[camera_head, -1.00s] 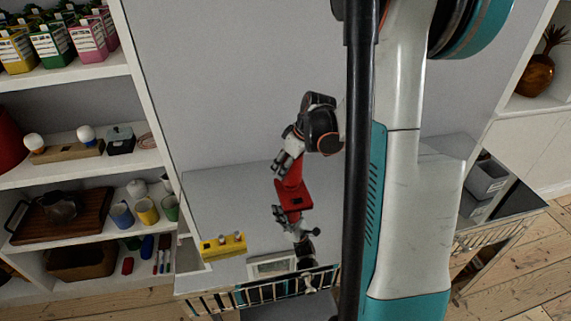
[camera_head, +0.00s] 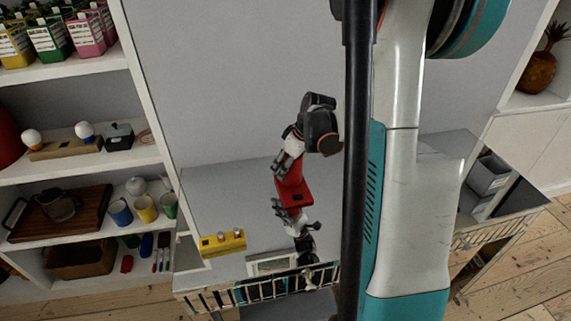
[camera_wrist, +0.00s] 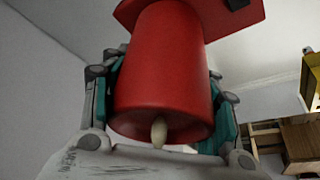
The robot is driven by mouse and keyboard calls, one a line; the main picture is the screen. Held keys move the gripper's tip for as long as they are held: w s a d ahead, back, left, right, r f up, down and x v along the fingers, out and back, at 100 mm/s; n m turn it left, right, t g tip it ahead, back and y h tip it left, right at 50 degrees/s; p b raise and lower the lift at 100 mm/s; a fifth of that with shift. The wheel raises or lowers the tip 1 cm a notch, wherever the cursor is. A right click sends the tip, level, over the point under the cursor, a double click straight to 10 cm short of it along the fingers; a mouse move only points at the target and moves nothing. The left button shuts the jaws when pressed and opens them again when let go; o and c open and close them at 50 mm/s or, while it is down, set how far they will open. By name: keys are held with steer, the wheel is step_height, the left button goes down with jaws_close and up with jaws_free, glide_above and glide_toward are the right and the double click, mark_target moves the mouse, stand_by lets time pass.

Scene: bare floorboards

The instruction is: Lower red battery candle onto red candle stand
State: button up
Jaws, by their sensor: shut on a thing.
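The red battery candle (camera_wrist: 165,70) fills the middle of the wrist view, between my gripper's teal-padded fingers, its pale wick towards the camera. My gripper (camera_head: 287,168) is shut on it. In the head view the gripper reaches down beside the black column and mostly covers the candle. The red candle stand (camera_head: 295,190) is a flat square plate with a dark patch, just below the fingers. In the wrist view the stand (camera_wrist: 253,12) shows behind the candle's far end. I cannot tell whether candle and stand touch.
A gripper-like shape (camera_head: 292,217) appears below the stand, possibly a reflection. A yellow block (camera_head: 222,243) with small knobs lies left on the grey surface (camera_head: 225,205). A pale framed item (camera_head: 270,263) is near the front railing. Loaded shelves (camera_head: 85,155) stand at left.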

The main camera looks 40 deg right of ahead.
steer(key=shift+f+b, duration=0.45)
steer(key=shift+f, duration=0.1)
steer(key=o, duration=1.3)
steer(key=shift+c, duration=0.2)
steer(key=shift+r, duration=0.1)
steer(key=v, duration=1.2)
